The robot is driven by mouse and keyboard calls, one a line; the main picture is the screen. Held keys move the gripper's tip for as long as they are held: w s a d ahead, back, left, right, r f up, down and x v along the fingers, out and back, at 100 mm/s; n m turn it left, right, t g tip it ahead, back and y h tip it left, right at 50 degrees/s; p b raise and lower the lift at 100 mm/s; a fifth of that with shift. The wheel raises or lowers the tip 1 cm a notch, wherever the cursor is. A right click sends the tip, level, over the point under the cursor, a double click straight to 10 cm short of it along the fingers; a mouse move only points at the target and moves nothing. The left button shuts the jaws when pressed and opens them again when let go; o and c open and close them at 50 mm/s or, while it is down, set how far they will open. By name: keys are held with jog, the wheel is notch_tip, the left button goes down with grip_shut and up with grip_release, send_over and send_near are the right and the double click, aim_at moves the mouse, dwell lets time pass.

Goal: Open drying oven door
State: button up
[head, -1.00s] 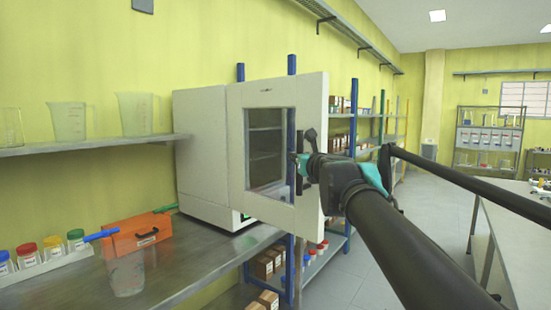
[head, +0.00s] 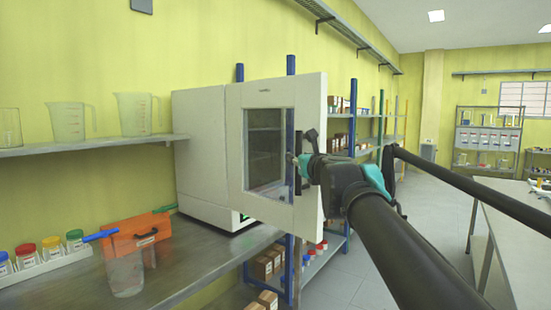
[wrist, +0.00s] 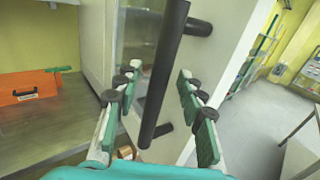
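The white drying oven (head: 200,155) stands on the metal bench. Its door (head: 312,105) has a dark window (head: 264,150) and stands swung out from the body, its free edge past the bench front. The black vertical bar handle (head: 298,150) is near that edge, and it shows large in the wrist view (wrist: 163,80). My gripper (head: 298,160) is at the handle. In the wrist view my gripper (wrist: 160,105) has its green-padded fingers spread, with the handle between them and visible space at the sides. The oven's inside is hidden behind the door.
An orange box (head: 140,240), a clear beaker (head: 125,272) and several colour-capped jars (head: 52,250) are on the bench, left of the oven. Measuring jugs (head: 135,115) stand on a wall shelf. Open floor (head: 370,275) lies right of the door; a table (head: 510,235) stands further right.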

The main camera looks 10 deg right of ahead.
jog(key=s, duration=0.6)
jog(key=shift+s, duration=0.15)
jog(key=shift+d, duration=0.1)
jog(key=a+f+n+g+y, duration=0.25)
jog(key=a+f+n, duration=0.25)
jog(key=f+n, duration=0.65)
jog(key=a+f+n+g+y, duration=0.2)
jog(key=a+f+n+g, duration=0.25)
jog(key=f+n, duration=0.7)
jog(key=s+d+f+n+g+h, duration=0.1)
jog(key=s+f+n, duration=0.3)
jog(key=f, duration=0.5)
jog(key=s+d+f+n+g+h, duration=0.2)
jog(key=s+f+n+g, duration=0.1)
jog(key=f, duration=0.5)
jog(key=s+d+f+n+g+h, duration=0.2)
jog(key=s+f+n, duration=0.3)
jog(key=f, duration=0.4)
jog(key=shift+s+d+f+n+g, duration=0.3)
jog(key=shift+s+d+f+g, duration=0.1)
jog(key=shift+s, duration=0.1)
jog(key=shift+w+r, duration=0.1)
